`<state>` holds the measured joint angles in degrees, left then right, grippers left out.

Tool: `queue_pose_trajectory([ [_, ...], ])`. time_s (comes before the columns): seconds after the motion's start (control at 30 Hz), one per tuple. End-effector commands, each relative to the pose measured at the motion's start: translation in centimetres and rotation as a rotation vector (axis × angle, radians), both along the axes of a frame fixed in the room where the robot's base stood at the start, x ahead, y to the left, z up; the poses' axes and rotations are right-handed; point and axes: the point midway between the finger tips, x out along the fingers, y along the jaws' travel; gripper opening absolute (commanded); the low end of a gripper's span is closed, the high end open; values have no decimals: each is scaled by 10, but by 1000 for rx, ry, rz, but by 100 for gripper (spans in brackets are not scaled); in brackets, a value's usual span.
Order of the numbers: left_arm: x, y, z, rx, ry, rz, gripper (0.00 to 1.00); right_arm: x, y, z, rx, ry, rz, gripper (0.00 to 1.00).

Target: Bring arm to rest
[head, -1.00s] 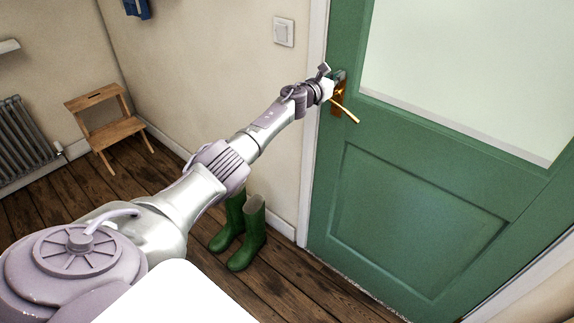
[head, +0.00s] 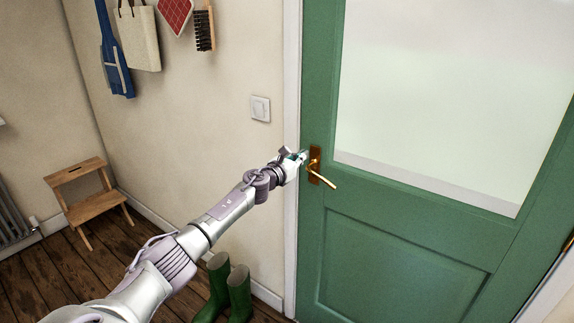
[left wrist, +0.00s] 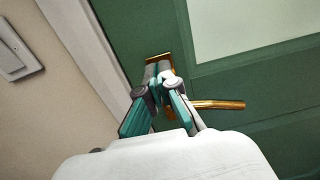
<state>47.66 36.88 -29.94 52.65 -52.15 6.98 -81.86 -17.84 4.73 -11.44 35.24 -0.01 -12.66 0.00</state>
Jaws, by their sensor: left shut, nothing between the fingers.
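My left arm (head: 225,210) reaches from the lower left toward the green door (head: 400,238). My left gripper (head: 303,154) is shut and empty, at the left side of the door's brass handle (head: 322,178). In the left wrist view the closed fingers (left wrist: 157,68) lie in front of the brass back plate, and the handle lever (left wrist: 220,104) sticks out to their right. I cannot tell whether the fingers touch the plate. The door looks closed in its frame. My right gripper is in neither view.
A light switch (head: 260,108) is on the wall left of the door frame (head: 291,120). Green boots (head: 239,292) stand below my arm. A wooden step stool (head: 92,196) stands at the left. A bag (head: 138,38) and a brush (head: 204,30) hang on the wall.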

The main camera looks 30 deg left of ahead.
Motion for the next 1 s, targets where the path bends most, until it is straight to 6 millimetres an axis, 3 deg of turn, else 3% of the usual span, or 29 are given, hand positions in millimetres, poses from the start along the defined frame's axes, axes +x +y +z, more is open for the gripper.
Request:
queue_pose_trajectory([
  [0.27, -44, 3, 0, 4, 2, -1, 0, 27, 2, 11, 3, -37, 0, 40],
  [0.5, -66, 4, -1, 2, 2, 0, 0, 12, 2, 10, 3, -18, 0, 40],
  [0.77, -70, 3, -3, -7, 5, 1, 0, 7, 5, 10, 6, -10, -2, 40],
  [0.87, -72, 3, -23, -73, 34, 13, 0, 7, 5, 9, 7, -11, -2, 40],
  [0.97, -79, 2, -73, -240, 106, 49, 0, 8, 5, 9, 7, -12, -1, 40],
  [1.0, -84, 2, -100, -331, 143, 73, 0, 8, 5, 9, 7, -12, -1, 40],
])
